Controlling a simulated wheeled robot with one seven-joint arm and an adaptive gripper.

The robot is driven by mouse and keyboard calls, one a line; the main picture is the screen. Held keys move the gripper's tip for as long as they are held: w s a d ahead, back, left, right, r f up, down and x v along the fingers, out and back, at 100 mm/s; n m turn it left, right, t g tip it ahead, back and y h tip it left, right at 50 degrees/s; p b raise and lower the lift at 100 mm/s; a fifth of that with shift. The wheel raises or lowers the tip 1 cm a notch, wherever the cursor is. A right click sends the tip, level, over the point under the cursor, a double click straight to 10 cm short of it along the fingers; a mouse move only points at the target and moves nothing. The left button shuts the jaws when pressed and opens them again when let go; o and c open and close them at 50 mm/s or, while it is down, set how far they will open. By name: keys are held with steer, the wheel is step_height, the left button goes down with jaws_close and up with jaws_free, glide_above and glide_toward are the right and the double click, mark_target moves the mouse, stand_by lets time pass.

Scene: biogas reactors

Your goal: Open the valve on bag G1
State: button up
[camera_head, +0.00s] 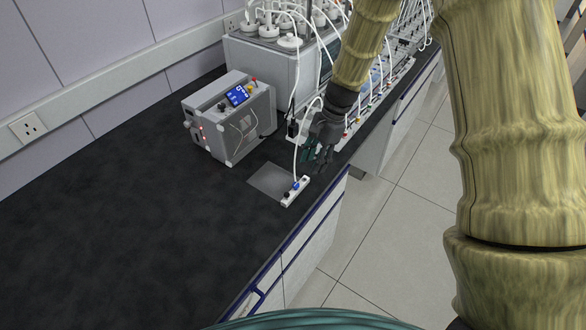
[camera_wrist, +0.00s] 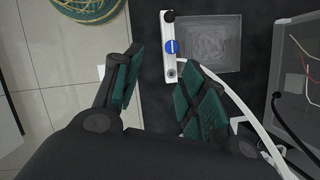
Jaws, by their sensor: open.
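A flat, clear grey bag (camera_head: 268,181) lies on the black bench near its front edge. No G1 label is legible. A white valve bar (camera_head: 295,191) runs along one side of the bag. In the wrist view the bag (camera_wrist: 215,45) lies right of the bar (camera_wrist: 166,62), which carries a blue valve knob (camera_wrist: 172,46) and a black part at its far end. My gripper (camera_head: 319,158) is above the bench, just beyond the bar. In the wrist view its spread, empty fingers (camera_wrist: 160,60) point toward the bar, with the blue knob visible beyond the gap between them.
A grey instrument box (camera_head: 228,117) with a blue screen stands left behind the bag. A white tube (camera_head: 296,150) rises from the bar. A larger machine (camera_head: 275,72) with bottles and a row of tubed fittings (camera_head: 375,90) stand behind. The left bench is clear.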

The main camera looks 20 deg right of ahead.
mark_target(296, 184)
steer(key=shift+w+a+p+x, duration=0.25)
steer(key=shift+p+x, duration=0.4)
steer(key=shift+x, duration=0.85)
steer(key=shift+w+a+p+x, duration=0.25)
steer(key=shift+p+x, duration=0.35)
steer(key=shift+x, duration=0.85)
steer(key=shift+w+a+p+x, duration=0.2)
steer(key=shift+p+x, duration=0.45)
steer(key=shift+x, duration=0.85)
steer(key=shift+r, duration=0.2)
steer(key=shift+c, duration=0.4)
jaws_close()
